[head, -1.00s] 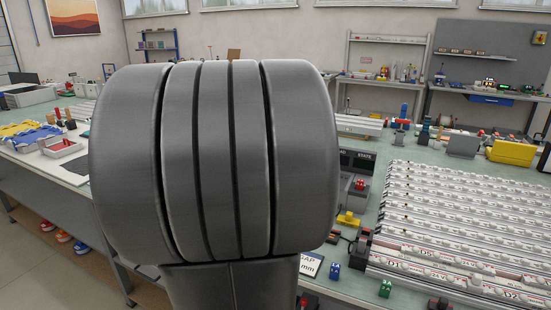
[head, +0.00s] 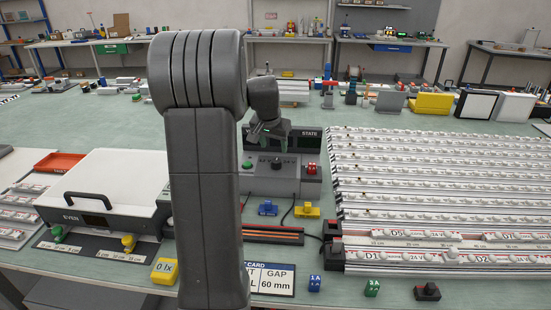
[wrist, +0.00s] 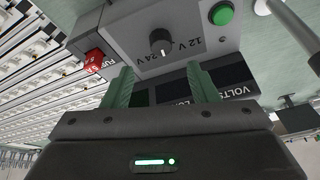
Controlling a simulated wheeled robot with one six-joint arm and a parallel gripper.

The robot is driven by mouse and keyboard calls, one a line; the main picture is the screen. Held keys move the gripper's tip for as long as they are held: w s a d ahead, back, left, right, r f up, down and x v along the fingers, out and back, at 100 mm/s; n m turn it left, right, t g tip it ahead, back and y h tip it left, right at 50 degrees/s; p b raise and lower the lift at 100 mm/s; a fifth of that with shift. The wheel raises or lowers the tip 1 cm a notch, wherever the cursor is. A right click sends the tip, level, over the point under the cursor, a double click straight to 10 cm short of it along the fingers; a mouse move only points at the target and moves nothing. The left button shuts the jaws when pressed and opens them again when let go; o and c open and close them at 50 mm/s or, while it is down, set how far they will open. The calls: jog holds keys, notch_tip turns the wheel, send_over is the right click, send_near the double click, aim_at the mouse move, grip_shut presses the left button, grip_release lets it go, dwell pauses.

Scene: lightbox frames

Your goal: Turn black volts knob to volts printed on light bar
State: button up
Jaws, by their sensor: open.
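The black volts knob (wrist: 161,41) shows in the wrist view on the grey supply box (wrist: 130,22), beside print reading 12 V and 24 V. A light mark on the knob faces the lower side of that picture; which print it points at I cannot tell surely. My gripper (wrist: 160,82) is open and empty, its green fingers apart, with the knob beyond and between their tips, not touching. In the head view my gripper (head: 264,134) hangs above the box (head: 262,184) and its knob (head: 277,166). Light bars (head: 430,258) at right carry 24 V print.
A green button (wrist: 222,13) and a red fuse block (wrist: 95,61) flank the knob. Dark displays (wrist: 232,78) stand behind it. A blue block (head: 267,209) and a yellow block (head: 307,210) sit before the box. A card (head: 268,278) lies near the front edge.

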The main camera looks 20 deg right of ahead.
aim_at(276, 161)
jog(key=x, duration=0.9)
jog(key=shift+a+f+p, duration=0.1)
jog(key=shift+p, duration=0.3)
jog(key=c, duration=1)
jog(key=shift+o, duration=0.2)
jog(key=shift+b, duration=0.3)
jog(key=m+b, duration=0.2)
jog(key=shift+w+a+f+m+g+h, duration=0.1)
jog(key=shift+f+m+g+h, duration=0.05)
jog(key=shift+m+g+h, duration=0.2)
jog(key=shift+w+m+g+h+b, duration=0.1)
jog(key=shift+m+g+h+b, duration=0.45)
jog(key=shift+m+b, duration=1.25)
jog(key=shift+r+m+g+p, duration=0.2)
jog(key=shift+m+g+p, duration=0.1)
jog(key=shift+m+p, duration=0.05)
